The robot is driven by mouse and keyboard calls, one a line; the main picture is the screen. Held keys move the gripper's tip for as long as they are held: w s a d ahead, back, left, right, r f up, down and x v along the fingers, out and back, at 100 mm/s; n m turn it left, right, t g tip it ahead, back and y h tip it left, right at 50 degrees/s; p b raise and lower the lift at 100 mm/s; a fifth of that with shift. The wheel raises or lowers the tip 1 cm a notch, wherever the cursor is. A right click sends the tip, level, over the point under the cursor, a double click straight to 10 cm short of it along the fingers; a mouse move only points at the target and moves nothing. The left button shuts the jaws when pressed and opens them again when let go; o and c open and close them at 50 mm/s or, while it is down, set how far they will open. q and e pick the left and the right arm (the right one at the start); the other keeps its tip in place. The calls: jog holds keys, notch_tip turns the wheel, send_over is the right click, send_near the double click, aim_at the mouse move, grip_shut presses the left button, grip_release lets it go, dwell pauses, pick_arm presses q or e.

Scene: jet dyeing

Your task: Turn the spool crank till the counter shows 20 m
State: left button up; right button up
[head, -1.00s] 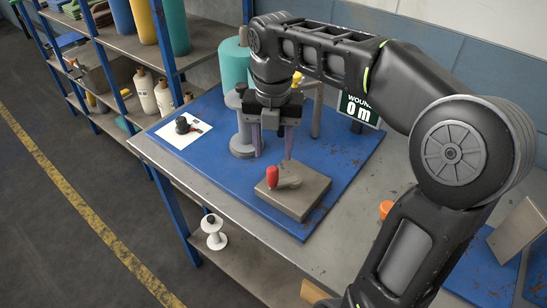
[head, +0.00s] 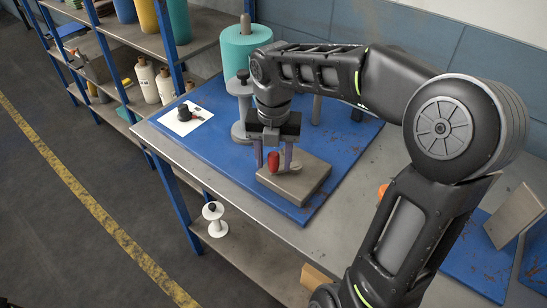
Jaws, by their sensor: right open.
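The spool crank's red handle (head: 274,162) stands on a flat grey-brown box (head: 308,178) on the blue mat. My right gripper (head: 272,167) points down over it, open, with one finger on each side of the red handle. I cannot tell whether either finger touches it. A grey spool (head: 239,131) stands upright just left of the gripper. Behind it is a large teal roll (head: 238,52) on a post. The counter's reading is hidden behind my right arm. My left gripper is out of view.
A white card (head: 183,121) with a black knob lies on the blue mat (head: 222,156) at left. A white spool (head: 215,222) sits on the lower shelf. An orange object (head: 382,191) is by my arm. Shelves (head: 130,42) with bottles stand at the back left.

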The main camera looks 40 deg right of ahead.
grip_shut()
dwell(0.6)
